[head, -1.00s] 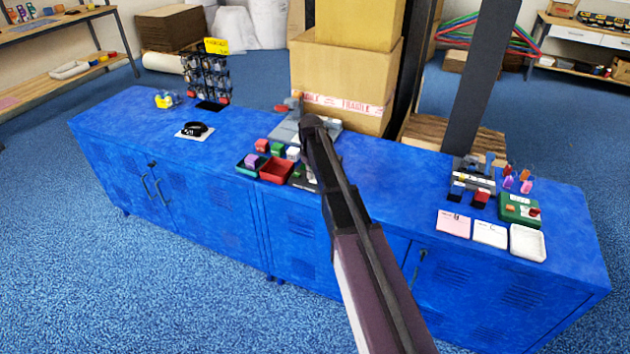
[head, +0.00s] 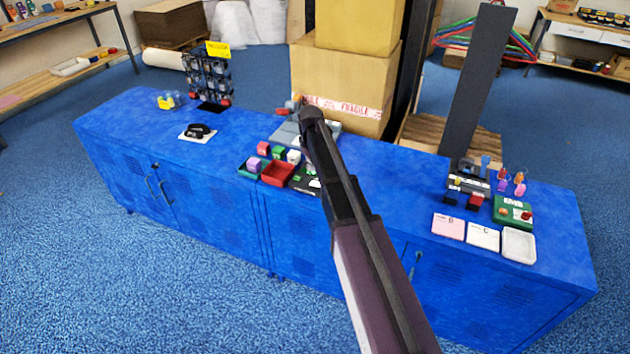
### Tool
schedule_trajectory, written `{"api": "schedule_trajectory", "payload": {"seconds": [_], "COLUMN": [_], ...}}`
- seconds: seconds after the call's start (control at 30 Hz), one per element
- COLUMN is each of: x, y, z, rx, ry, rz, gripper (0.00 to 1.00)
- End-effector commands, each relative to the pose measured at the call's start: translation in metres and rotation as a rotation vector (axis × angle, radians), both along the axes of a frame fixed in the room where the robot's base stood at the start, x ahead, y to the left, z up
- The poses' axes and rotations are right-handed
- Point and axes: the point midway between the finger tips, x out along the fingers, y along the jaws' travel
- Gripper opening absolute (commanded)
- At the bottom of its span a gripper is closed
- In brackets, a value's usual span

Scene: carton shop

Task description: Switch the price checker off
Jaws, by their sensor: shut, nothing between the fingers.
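I cannot tell for sure which thing is the price checker. A grey device (head: 285,133) stands on the blue counter (head: 385,180), partly hidden behind my arm, with a small orange-red part at its back. A dark device (head: 468,180) with a light front and a blue part stands at the right end of the counter. My arm reaches from the bottom of the head view up to the counter's middle, ending in sight at a dark round joint. My gripper is hidden and cannot be made out. No switch shows clearly.
Red (head: 277,174) and green trays with small blocks sit at the counter's middle front. Cards, a white tray (head: 519,244) and a green box (head: 513,210) lie at the right. A black ring-like item (head: 199,131) and a display rack (head: 209,80) are left. Cartons (head: 345,75) stand behind.

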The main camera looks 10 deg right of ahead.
Motion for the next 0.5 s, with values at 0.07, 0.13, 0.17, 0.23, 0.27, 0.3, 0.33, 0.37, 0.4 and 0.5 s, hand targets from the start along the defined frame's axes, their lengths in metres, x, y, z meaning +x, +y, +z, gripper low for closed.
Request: {"api": "schedule_trajectory", "payload": {"seconds": [0.07,0.13,0.17,0.23,0.27,0.3,0.33,0.37,0.4,0.5], "x": [0.0000,0.0000,0.0000,0.0000,0.0000,0.0000,0.0000,0.0000,0.0000,0.0000], "y": [0.0000,0.0000,0.0000,0.0000,0.0000,0.0000,-0.0001,-0.0001,-0.0001,-0.0001], "z": [0.0077,0.0112,0.0123,0.0142,0.0146,0.0148,0.0149,0.0147,0.0145,0.0142], "rx": [0.000,0.000,0.000,0.000,0.000,0.000,0.000,0.000,0.000,0.000], "ry": [0.000,0.000,0.000,0.000,0.000,0.000,0.000,0.000,0.000,0.000], "rz": [0.000,0.000,0.000,0.000,0.000,0.000,0.000,0.000,0.000,0.000], "gripper": [0.00,0.00,0.00,0.00,0.00,0.00,0.00,0.00,0.00,0.00]}}
